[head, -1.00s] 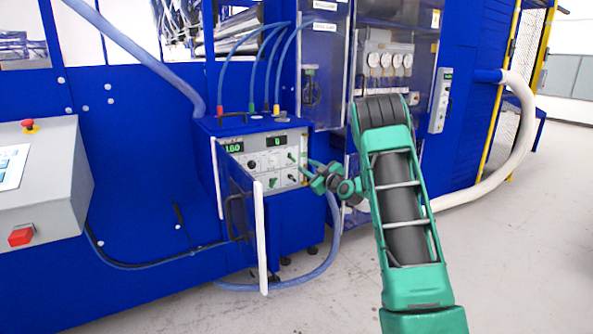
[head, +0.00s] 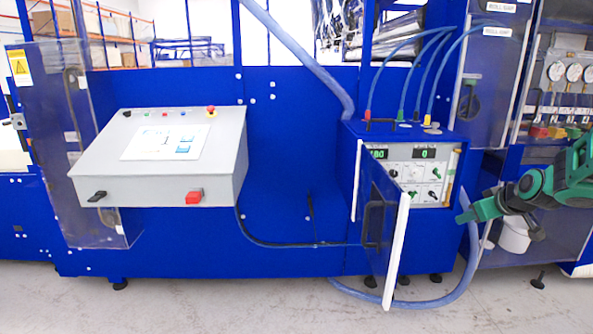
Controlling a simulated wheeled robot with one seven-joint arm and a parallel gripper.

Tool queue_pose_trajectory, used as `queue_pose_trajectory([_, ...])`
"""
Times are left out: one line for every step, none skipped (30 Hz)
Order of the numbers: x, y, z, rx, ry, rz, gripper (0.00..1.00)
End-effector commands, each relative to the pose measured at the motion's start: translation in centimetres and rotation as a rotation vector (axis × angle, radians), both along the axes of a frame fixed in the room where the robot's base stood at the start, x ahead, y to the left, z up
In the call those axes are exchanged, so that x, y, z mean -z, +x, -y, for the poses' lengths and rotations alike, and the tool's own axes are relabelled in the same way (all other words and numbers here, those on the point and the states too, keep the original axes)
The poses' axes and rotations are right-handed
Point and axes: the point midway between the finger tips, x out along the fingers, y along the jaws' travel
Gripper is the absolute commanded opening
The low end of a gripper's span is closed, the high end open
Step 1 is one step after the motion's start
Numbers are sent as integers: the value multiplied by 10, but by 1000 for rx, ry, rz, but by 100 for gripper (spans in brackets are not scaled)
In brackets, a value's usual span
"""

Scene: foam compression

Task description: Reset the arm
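My green and dark grey arm (head: 545,190) enters from the right edge. Its end, my gripper (head: 466,210), points left and shows just right of the blue control cabinet (head: 372,160), at about the height of the lower edge of its panel. The fingers are small and seen edge-on, so I cannot tell whether they are open or shut. I see nothing held. In the picture the gripper lies close to the panel's right side; whether it touches is unclear.
The cabinet's blue door (head: 380,235) with a white edge stands open toward me. A grey sloped console (head: 165,160) with a red switch (head: 194,196) is at left. A blue hose (head: 455,290) lies on the floor under the cabinet. The grey floor (head: 230,305) in front is clear.

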Motion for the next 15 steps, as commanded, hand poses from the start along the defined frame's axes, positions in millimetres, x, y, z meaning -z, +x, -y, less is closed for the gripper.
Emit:
queue_pose_trajectory([-2, -24, -6, 30, 20, -49, 29])
queue_pose_trajectory([-1, -39, -8, 53, 33, -83, 29])
queue_pose_trajectory([1, -59, -11, 84, 51, -128, 29])
queue_pose_trajectory([2, -75, -13, 108, 64, -162, 29])
queue_pose_trajectory([3, -90, -16, 133, 78, -196, 29])
queue_pose_trajectory([5, -112, -19, 168, 96, -239, 29])
queue_pose_trajectory([7, -128, -22, 194, 111, -272, 29])
queue_pose_trajectory([8, -145, -25, 222, 124, -305, 29])
queue_pose_trajectory([10, -167, -28, 260, 143, -348, 29])
queue_pose_trajectory([11, -184, -31, 290, 156, -380, 29])
queue_pose_trajectory([12, -201, -34, 322, 170, -412, 29])
queue_pose_trajectory([14, -224, -38, 364, 189, -455, 29])
queue_pose_trajectory([16, -242, -42, 396, 202, -485, 29])
queue_pose_trajectory([17, -259, -45, 427, 216, -516, 29])
queue_pose_trajectory([19, -282, -50, 470, 234, -556, 29])
